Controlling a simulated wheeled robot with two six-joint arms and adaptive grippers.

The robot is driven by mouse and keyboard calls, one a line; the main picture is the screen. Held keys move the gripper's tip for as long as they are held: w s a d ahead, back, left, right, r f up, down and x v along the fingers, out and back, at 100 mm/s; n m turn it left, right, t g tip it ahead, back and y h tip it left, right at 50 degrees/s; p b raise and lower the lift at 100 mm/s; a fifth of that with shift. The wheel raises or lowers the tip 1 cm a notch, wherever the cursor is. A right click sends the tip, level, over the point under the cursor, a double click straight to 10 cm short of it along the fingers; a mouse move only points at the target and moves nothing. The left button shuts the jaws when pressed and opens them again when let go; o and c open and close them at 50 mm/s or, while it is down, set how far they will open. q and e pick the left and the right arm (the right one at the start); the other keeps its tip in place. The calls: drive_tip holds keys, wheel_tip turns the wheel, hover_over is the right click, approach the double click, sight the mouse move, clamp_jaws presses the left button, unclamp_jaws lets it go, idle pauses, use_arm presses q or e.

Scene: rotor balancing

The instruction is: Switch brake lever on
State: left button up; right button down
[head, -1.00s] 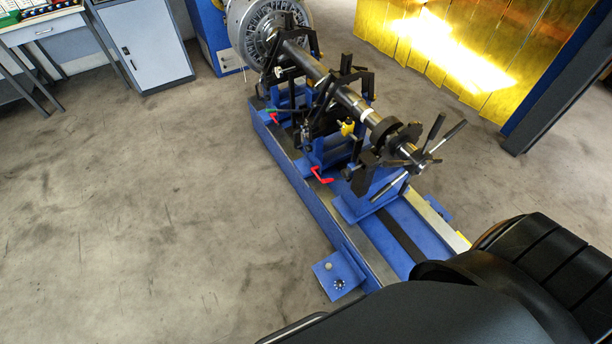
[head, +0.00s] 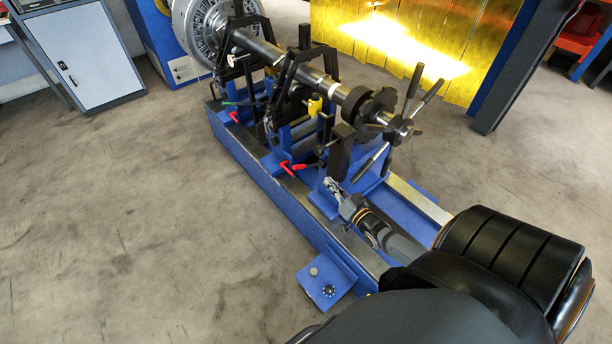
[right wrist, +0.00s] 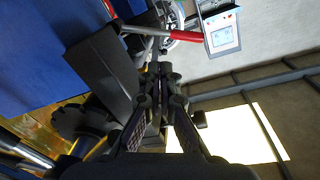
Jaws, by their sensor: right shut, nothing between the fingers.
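The balancing machine carries a long rotor shaft (head: 262,47) above a blue bed (head: 246,160). A red-handled lever (head: 288,167) sits low at the near support in the head view, and another red handle (head: 233,116) sits farther back. I cannot tell for sure which one is the brake lever. My right gripper (head: 331,186) is shut and empty, just to the near right of the nearer red lever and apart from it. In the right wrist view, a red handle (right wrist: 172,33) lies beyond the closed fingertips (right wrist: 158,72). My left gripper is not in view.
A spoked handwheel (head: 399,130) stands out at the shaft's near end, above my right gripper. A blue support (head: 352,165) stands close beside the gripper. A grey cabinet (head: 95,60) is at the back left. The floor left of the bed is clear.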

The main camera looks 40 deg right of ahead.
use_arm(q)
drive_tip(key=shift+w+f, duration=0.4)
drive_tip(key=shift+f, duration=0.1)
use_arm(e)
drive_tip(key=shift+t+y, duration=0.5)
drive_tip(key=shift+t, duration=0.4)
drive_tip(key=r, duration=0.2)
drive_tip(key=w+a+r, duration=0.1)
drive_tip(key=r, duration=0.1)
drive_tip(key=shift+r, duration=0.1)
drive_tip(key=shift+w, duration=0.15)
drive_tip(key=b, duration=0.4)
hover_over(306, 166)
drive_tip(key=s, duration=0.1)
use_arm(q)
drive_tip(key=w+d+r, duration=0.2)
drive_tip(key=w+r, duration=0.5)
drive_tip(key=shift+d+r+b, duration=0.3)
drive_tip(key=shift+b, duration=0.05)
use_arm(e)
drive_tip(key=shift+s+a+f, duration=0.2)
drive_tip(key=shift+a+f, duration=0.1)
drive_tip(key=shift+f, duration=0.3)
drive_tip(key=shift+s+a+f, duration=0.15)
drive_tip(key=shift+a+f, duration=0.1)
drive_tip(key=shift+f, duration=0.3)
